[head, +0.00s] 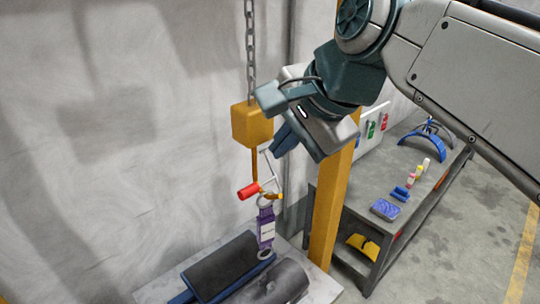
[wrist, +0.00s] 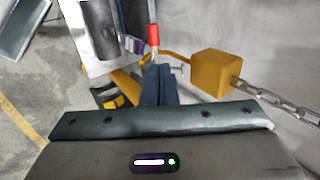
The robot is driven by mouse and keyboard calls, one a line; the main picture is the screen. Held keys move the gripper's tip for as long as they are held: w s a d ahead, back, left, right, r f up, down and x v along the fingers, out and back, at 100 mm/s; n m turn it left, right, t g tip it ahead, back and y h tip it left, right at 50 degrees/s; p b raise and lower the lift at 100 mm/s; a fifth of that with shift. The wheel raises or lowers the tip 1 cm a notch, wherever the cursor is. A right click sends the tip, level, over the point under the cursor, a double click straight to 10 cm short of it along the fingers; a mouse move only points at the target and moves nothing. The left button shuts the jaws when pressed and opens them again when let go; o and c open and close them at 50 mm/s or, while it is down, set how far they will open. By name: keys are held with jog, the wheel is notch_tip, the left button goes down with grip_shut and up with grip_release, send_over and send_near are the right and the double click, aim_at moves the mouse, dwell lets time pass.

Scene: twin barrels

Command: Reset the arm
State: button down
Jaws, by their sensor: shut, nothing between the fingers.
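My arm (head: 475,60) reaches in from the upper right in the head view. My gripper (head: 284,141) hangs in the air with its fingers close to the right of the yellow hoist block (head: 252,125). In the wrist view the dark fingers of my gripper (wrist: 158,84) lie together, shut and empty. The hoist block (wrist: 217,72) is right of the fingers there. A red handle (head: 248,191) hangs below the block, apart from my fingers. It also shows beyond the fingertips in the wrist view (wrist: 153,35).
A chain (head: 250,50) holds the block. A purple strap (head: 266,228) hangs below the hook, above two barrels (head: 222,267) on a pale base. A yellow post (head: 331,205) stands right of them. A grey workbench (head: 356,189) carries tools. Open floor (head: 480,225) lies at the right.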

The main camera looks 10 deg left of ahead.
jog(key=s+d+f+n+h, duration=0.2)
jog(key=d+f+n, duration=0.2)
jog(key=d+f, duration=0.5)
jog(key=s+d+f+n+g+h+p, duration=0.1)
jog(key=s+d+f+n+h, duration=0.1)
jog(key=d+f, duration=0.7)
notch_tip(320, 180, down, 6)
jog(key=shift+s+d+f+n+g+h, duration=0.1)
jog(key=shift+s+d+n+g+h, duration=0.15)
jog(key=shift+n+h, duration=0.55)
jog(key=shift+a, duration=0.1)
